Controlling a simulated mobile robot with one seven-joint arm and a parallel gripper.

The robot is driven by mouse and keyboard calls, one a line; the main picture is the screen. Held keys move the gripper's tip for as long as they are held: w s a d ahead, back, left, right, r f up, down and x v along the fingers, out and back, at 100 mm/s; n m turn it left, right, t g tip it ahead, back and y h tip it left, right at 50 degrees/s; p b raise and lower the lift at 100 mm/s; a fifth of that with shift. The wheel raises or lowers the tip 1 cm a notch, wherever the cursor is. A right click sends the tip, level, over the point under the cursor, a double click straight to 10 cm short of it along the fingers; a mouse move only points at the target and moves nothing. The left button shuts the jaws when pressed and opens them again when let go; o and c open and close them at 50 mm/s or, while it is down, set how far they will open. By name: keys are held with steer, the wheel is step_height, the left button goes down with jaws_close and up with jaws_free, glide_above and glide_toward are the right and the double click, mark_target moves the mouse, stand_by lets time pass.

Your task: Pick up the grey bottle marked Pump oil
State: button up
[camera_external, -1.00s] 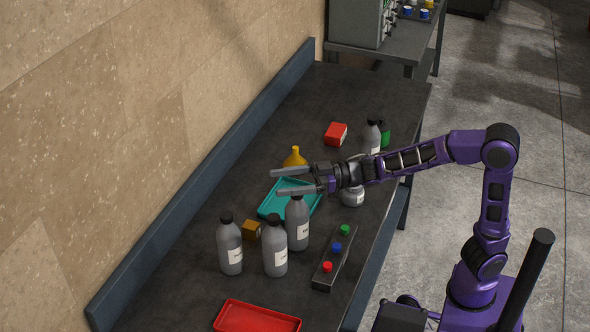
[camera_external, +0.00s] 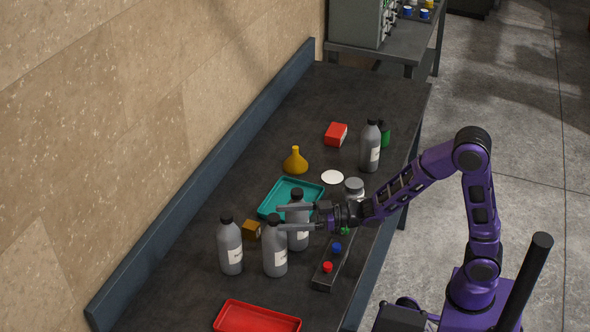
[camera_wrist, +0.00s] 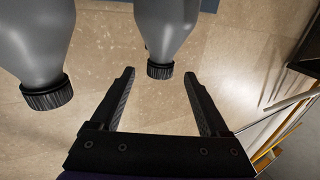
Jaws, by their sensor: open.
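Three similar grey bottles with black caps and white labels stand in a cluster: one at the back (camera_external: 298,240), one in front (camera_external: 275,262) and one at the left (camera_external: 231,248). A fourth grey bottle (camera_external: 370,150) stands apart farther up the bench. The label writing is too small to read, so I cannot tell which is Pump oil. My gripper (camera_external: 281,218) is open and level at the cluster, overlapping the back bottle in the picture. In the wrist view, one bottle (camera_wrist: 168,30) appears inverted, beyond and between my open fingers (camera_wrist: 158,78); another (camera_wrist: 32,45) is left of them.
A button box (camera_external: 325,277) stands right of the cluster. A teal tray (camera_external: 270,204), small brown box (camera_external: 251,230) and red tray (camera_external: 257,318) lie nearby. A jar (camera_external: 354,188), white disc (camera_external: 332,177), yellow funnel (camera_external: 295,163), red box (camera_external: 336,134) and green item (camera_external: 385,134) stand farther up.

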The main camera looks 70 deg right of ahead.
mark_target(274, 217)
steer(key=x, duration=0.3)
steer(key=shift+w+a, duration=0.15)
steer(key=shift+w, duration=0.25)
jaws_close()
stand_by(0.9)
steer(key=shift+r, duration=0.1)
